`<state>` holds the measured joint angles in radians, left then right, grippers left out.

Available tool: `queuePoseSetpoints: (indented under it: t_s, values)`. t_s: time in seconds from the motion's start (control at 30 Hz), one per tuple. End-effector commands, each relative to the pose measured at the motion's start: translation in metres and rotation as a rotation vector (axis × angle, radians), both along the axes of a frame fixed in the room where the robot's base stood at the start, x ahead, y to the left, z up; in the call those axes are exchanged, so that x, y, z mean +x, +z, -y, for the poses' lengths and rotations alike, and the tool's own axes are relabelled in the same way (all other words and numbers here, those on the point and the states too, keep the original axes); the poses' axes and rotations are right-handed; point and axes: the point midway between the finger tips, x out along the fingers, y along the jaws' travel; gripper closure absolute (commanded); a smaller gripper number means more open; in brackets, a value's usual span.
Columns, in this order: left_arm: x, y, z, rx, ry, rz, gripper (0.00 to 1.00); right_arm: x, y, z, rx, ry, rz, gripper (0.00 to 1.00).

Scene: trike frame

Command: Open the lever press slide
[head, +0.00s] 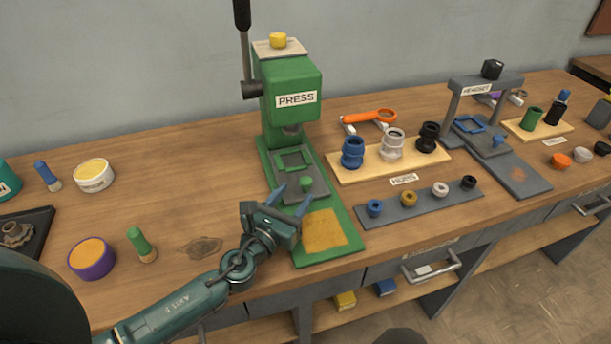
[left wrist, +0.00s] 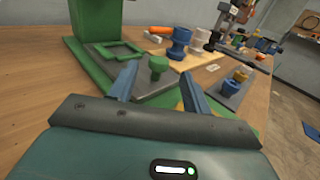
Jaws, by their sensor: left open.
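The green lever press (head: 291,92) labelled PRESS stands on the bench with its dark lever (head: 243,40) pointing up. Its slide (head: 309,187) is a grey plate on the green base, with a green square frame at the back and a green knob (head: 306,181) at the front. The knob also shows in the left wrist view (left wrist: 158,66). My left gripper (head: 292,190) is open, just in front of the knob. In the left wrist view its blue fingers (left wrist: 158,88) point towards the knob, one on each side, and I see no contact. My right gripper is not in view.
A board (head: 346,178) with blue, white and black hubs stands right of the press, behind a grey strip (head: 396,223) of small rings. A grey HEADSET stand (head: 448,103) is farther right. A green-handled brush (head: 135,239) and purple tub (head: 92,270) are at left. Bare bench lies between.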

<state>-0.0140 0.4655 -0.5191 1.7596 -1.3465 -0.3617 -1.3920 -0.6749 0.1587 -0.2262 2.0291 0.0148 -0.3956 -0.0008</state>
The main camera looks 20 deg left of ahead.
Motion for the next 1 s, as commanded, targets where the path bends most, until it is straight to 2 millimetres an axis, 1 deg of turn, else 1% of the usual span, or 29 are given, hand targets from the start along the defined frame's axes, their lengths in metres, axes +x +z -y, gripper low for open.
queuePoseSetpoints:
  t_s: [0.03, 0.2, 0.3, 0.4, 0.73, 0.77, 1.0]
  values:
    - [0.012, 0.003, 0.003, -0.002, 0.001, 0.002, 0.51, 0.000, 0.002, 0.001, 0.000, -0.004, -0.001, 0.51]
    - [0.041, 0.001, 0.008, -0.001, 0.000, 0.001, 0.51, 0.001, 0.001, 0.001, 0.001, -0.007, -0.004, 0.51]
    - [0.052, 0.000, 0.010, -0.002, 0.001, 0.001, 0.51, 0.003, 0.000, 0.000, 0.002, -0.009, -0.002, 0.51]
    - [0.059, 0.000, 0.012, -0.002, 0.000, 0.000, 0.51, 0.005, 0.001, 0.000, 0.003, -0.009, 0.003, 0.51]
    - [0.062, 0.000, 0.012, -0.002, 0.000, -0.001, 0.51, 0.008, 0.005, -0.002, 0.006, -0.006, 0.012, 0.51]
    - [0.062, 0.000, 0.012, -0.002, 0.000, -0.001, 0.53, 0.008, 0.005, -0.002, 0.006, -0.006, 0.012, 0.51]
    - [0.062, 0.000, 0.012, -0.002, 0.000, -0.001, 0.72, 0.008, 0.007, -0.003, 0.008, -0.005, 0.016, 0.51]
